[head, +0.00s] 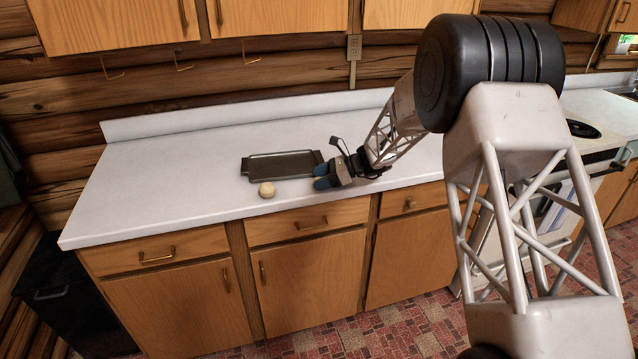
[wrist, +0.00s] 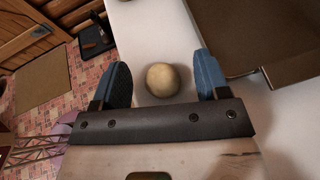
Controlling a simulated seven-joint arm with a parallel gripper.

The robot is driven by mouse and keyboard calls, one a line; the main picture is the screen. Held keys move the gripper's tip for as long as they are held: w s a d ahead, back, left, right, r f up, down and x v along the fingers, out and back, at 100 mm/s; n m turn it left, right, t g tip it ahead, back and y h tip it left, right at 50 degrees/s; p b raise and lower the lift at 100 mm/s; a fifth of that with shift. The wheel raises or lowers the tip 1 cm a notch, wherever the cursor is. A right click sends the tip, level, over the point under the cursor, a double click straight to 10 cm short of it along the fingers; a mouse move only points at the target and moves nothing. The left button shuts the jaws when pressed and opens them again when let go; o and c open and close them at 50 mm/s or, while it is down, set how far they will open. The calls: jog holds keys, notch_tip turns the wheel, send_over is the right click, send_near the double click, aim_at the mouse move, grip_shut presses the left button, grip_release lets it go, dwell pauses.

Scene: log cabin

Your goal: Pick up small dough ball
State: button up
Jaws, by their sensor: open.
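The small dough ball (head: 267,189) is pale, round and beige. It sits on the white counter near its front edge, just in front of a dark tray (head: 281,166). My gripper (head: 320,177) is to the right of the ball in the head view, low over the counter, its blue fingertips pointing left toward the ball. In the wrist view my gripper (wrist: 165,85) is open, and the ball (wrist: 163,80) shows between the two blue fingers with gaps on both sides. The tray (wrist: 257,35) is at the upper right there.
The white counter (head: 170,170) is clear to the left of the tray. Its front edge runs above wooden drawers (head: 308,222). A stove (head: 583,130) stands at the right. Wooden cabinets (head: 280,15) hang above the back wall.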

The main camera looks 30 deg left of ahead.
jog(key=shift+s+a+f, duration=0.15)
jog(key=shift+a, duration=0.15)
dwell(0.4)
jog(key=c, duration=1)
jog(key=shift+r, duration=0.2)
jog(key=shift+r, duration=0.6)
notch_tip(320, 180, up, 2)
jog(key=shift+r, duration=0.1)
jog(key=s+d, duration=0.3)
jog(key=s, duration=0.1)
jog(key=s+d, duration=0.3)
jog(key=s, duration=0.1)
jog(key=s+d+r, duration=0.1)
jog(key=s+d, duration=0.3)
jog(key=shift+s+r, duration=0.1)
jog(key=shift+s, duration=0.15)
